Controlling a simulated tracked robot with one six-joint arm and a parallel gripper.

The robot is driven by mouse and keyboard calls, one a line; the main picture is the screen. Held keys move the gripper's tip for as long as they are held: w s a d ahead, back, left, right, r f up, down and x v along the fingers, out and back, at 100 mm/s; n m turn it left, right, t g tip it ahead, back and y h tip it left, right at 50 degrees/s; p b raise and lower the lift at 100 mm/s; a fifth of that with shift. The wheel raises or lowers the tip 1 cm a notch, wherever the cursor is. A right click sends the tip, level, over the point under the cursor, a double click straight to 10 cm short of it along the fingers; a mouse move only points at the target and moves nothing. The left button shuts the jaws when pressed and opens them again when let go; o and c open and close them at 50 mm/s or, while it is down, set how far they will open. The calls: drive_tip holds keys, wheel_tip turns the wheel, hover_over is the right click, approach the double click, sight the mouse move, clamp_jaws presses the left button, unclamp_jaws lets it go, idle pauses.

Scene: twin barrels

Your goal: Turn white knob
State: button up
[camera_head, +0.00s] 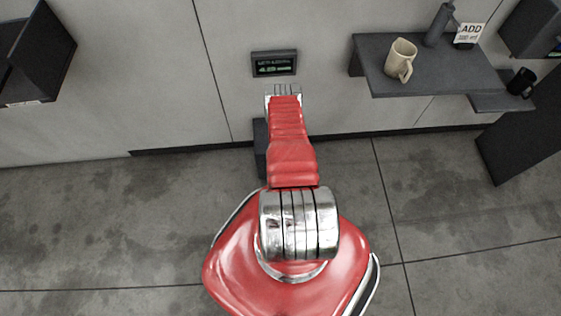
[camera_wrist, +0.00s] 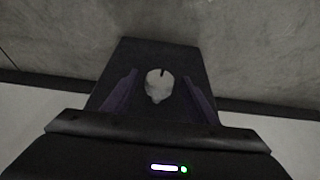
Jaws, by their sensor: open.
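The white knob (camera_wrist: 158,86) shows in the wrist view as a pale round piece with a dark notch at its top edge and a small point at its lower edge. It sits on a dark panel (camera_wrist: 160,50). My gripper (camera_wrist: 159,76) is open, with one finger to the left of the knob and one to the right. A gap shows between the knob and each finger; how far the fingertips are from the panel I cannot tell. In the head view my red arm hides the knob, and my fingers cannot be made out there.
A dark display with green text (camera_head: 274,64) is on the wall above my arm's end. At right, a grey shelf (camera_head: 430,75) holds a beige mug (camera_head: 401,58) and a dark bottle (camera_head: 440,24). A black mug (camera_head: 521,82) stands on a lower shelf. The floor beside me is clear.

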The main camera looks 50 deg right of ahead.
drive_tip(key=shift+c, duration=0.4)
drive_tip(key=c, duration=0.9)
drive_tip(key=shift+d, duration=0.2)
drive_tip(key=shift+c, duration=0.5)
drive_tip(key=shift+a, duration=0.15)
drive_tip(key=shift+w+a+g+h, duration=0.15)
drive_tip(key=shift+g+h, duration=0.25)
drive_tip(key=shift+n+h, duration=0.3)
drive_tip(key=shift+w+a+f+n+g+h, duration=0.1)
drive_tip(key=shift+w+a+n+g+h, duration=0.1)
drive_tip(key=shift+g+h, duration=0.6)
drive_tip(key=shift+w+a+f+n+g+h, duration=0.1)
drive_tip(key=shift+n+g+h, duration=0.1)
drive_tip(key=shift+g+h, duration=0.8)
drive_tip(key=shift+g, duration=0.2)
